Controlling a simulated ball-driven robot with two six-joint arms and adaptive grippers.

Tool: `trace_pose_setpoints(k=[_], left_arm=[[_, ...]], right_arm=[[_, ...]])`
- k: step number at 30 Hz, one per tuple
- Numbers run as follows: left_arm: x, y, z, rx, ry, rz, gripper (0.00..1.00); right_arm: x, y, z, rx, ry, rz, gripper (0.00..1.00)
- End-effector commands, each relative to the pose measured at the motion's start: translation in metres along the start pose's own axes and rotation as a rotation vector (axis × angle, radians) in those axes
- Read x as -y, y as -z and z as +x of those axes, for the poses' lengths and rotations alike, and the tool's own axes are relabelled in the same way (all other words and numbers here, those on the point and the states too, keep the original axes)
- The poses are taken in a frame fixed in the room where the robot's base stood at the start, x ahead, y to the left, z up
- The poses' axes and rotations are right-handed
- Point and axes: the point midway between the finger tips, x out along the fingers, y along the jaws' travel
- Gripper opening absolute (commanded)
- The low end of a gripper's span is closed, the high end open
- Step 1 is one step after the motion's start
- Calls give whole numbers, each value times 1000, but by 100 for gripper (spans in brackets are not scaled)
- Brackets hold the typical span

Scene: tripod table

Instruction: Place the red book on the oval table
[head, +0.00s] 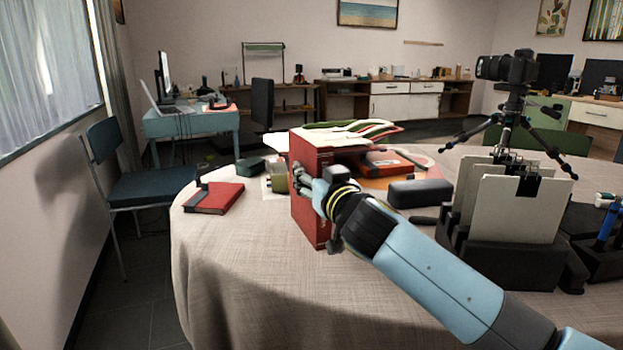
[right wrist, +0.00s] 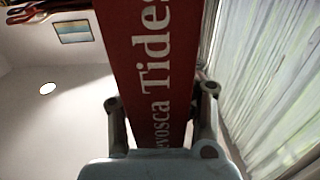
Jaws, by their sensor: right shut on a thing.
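A thick red book (head: 312,222) stands upright in the head view, near the front left of the cloth-covered oval table (head: 235,265). My right gripper (head: 306,184) is shut on its spine side. In the right wrist view the red spine (right wrist: 150,50) with white lettering, partly readable as "Tides", runs between the two fingers (right wrist: 160,97). I cannot tell whether the book's lower edge touches the tablecloth. A smaller red book (head: 215,198) lies flat at the table's left. My left gripper is not in view.
Behind the held book are open papers (head: 345,130), an orange-red item (head: 385,163) and a dark case (head: 420,193). A black file holder (head: 510,262) and a camera tripod (head: 512,105) stand to the right. The cloth at front left is bare.

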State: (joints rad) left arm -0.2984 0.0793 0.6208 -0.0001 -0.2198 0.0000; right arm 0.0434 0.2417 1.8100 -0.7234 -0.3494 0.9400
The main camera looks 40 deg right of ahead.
Motion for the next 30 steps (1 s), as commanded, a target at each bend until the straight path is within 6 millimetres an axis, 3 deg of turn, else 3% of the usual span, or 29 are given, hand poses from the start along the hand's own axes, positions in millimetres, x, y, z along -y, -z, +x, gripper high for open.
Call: trace_pose_setpoints(k=[6, 7, 12, 22, 26, 30], left_arm=[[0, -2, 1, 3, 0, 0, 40], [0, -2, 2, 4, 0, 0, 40], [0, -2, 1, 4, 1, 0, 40], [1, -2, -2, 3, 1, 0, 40], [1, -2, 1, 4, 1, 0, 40], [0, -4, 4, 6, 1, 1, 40]], right_arm=[[0, 1, 0, -4, 1, 0, 0], [0, -1, 0, 1, 0, 0, 32], [0, 0, 0, 0, 0, 0, 54], [0, 2, -1, 0, 0, 0, 54], [0, -1, -20, 2, 1, 0, 54], [0, -2, -52, 4, 1, -1, 54]])
